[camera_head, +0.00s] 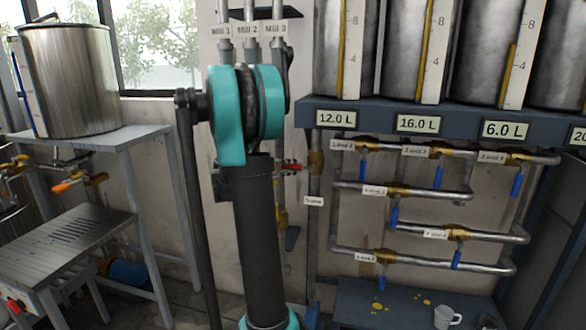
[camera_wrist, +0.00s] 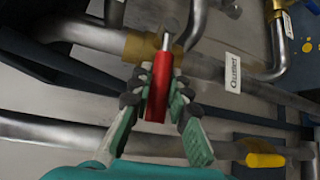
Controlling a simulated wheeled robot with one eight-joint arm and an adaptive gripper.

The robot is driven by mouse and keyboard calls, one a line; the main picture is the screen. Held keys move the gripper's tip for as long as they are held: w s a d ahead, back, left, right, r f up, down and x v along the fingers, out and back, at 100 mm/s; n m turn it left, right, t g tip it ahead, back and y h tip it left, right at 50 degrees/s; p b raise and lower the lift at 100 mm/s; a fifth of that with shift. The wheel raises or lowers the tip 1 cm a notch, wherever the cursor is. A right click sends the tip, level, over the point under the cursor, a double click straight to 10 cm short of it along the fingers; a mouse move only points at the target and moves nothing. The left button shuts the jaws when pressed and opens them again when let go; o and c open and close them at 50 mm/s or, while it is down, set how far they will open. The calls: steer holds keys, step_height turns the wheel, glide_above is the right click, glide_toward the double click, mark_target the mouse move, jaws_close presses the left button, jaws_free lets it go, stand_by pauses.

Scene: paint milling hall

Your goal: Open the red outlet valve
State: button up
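The red outlet valve handle (camera_wrist: 160,88) is in the middle of the wrist view. It is joined to a brass valve body (camera_wrist: 140,46) on a grey pipe and lies across that pipe. In the head view the red handle (camera_head: 291,167) shows as a short piece pointing left from the brass body (camera_head: 316,163) on the vertical pipe. My arm hides the gripper there.
A white "Outlet" label (camera_wrist: 233,73) is on the pipe beside the valve. Several blue-handled valves (camera_head: 438,178) sit on pipes to the right, below tanks with level displays (camera_head: 416,123). A mug (camera_head: 446,316) stands on the low shelf. A steel pot (camera_head: 72,80) is on the left.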

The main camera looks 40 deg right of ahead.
mark_target(313, 167)
jaws_close()
steer(key=r+m+y, duration=0.1)
steer(key=r+m+t+y, duration=0.1)
steer(key=shift+s+d+r+y, duration=0.15)
steer(key=shift+s+r+y, duration=0.1)
steer(key=shift+y, duration=0.15)
steer(key=r+m+t+y, duration=0.1)
steer(key=s+d+r+m+t+y, duration=0.1)
steer(key=y, duration=0.1)
steer(key=shift+r, duration=0.2)
steer(key=s+m+t+y, duration=0.1)
steer(key=d+r+m+t+y, duration=0.1)
steer(key=shift+s+d+r+t, duration=0.25)
steer(key=shift+s+t, duration=0.05)
steer(key=shift+s, duration=0.1)
steer(key=shift+s+d+r+m+t+y, duration=0.25)
steer(key=shift+s+d+m+t+y, duration=0.35)
steer(key=shift+m+t+y, duration=0.3)
steer(key=shift+s+d+t+y, duration=0.25)
steer(key=shift+s+t+y, duration=0.15)
steer(key=shift+t+y, duration=0.15)
steer(key=shift+m, duration=0.3)
